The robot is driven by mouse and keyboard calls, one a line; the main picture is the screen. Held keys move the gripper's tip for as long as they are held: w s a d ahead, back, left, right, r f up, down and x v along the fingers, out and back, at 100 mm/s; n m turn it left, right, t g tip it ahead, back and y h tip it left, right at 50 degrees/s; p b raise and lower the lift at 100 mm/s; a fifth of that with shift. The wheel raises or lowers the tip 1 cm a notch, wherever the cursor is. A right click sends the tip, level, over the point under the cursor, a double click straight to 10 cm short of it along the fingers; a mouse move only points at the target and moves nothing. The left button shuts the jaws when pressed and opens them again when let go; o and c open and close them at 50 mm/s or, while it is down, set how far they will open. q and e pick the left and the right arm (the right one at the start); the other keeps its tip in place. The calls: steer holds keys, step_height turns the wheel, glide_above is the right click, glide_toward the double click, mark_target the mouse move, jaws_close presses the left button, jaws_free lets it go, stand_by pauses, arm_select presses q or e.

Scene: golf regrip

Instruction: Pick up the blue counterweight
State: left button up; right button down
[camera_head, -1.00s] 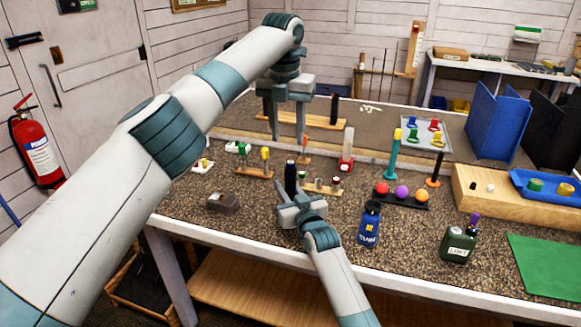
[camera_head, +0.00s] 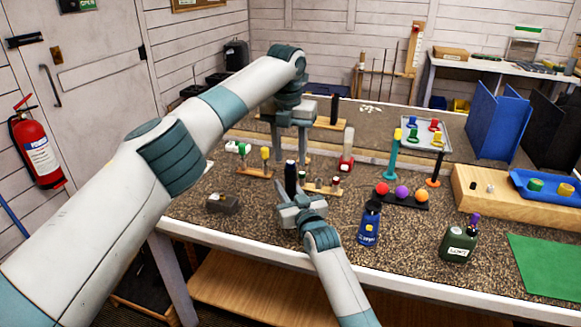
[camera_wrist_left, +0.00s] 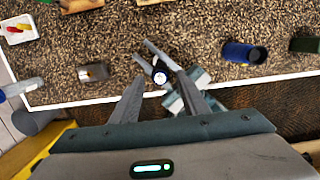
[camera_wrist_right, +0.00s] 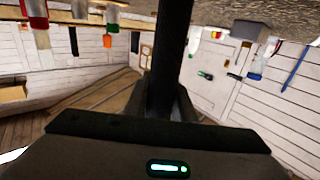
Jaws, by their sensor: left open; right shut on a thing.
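I cannot tell for sure which thing is the blue counterweight. My right gripper (camera_head: 291,197) is shut on a dark upright cylinder (camera_head: 291,176) near the table's front. My left gripper (camera_head: 293,163) is open and empty, pointing down above and behind that cylinder. In the left wrist view the cylinder's round white end (camera_wrist_left: 160,77) shows between the left fingers. The right wrist view shows the dark shaft (camera_wrist_right: 172,50) close up.
A small stand (camera_head: 322,188) is right of the cylinder, and a dark grey block (camera_head: 223,203) is left. A rack of coloured balls (camera_head: 402,200), a blue bottle (camera_head: 369,224) and a green bottle (camera_head: 459,242) stand farther right. Front table area between the bottles is clear.

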arm_select(q)
steer(key=shift+w+f, duration=0.1)
steer(key=shift+f, duration=0.6)
jaws_close()
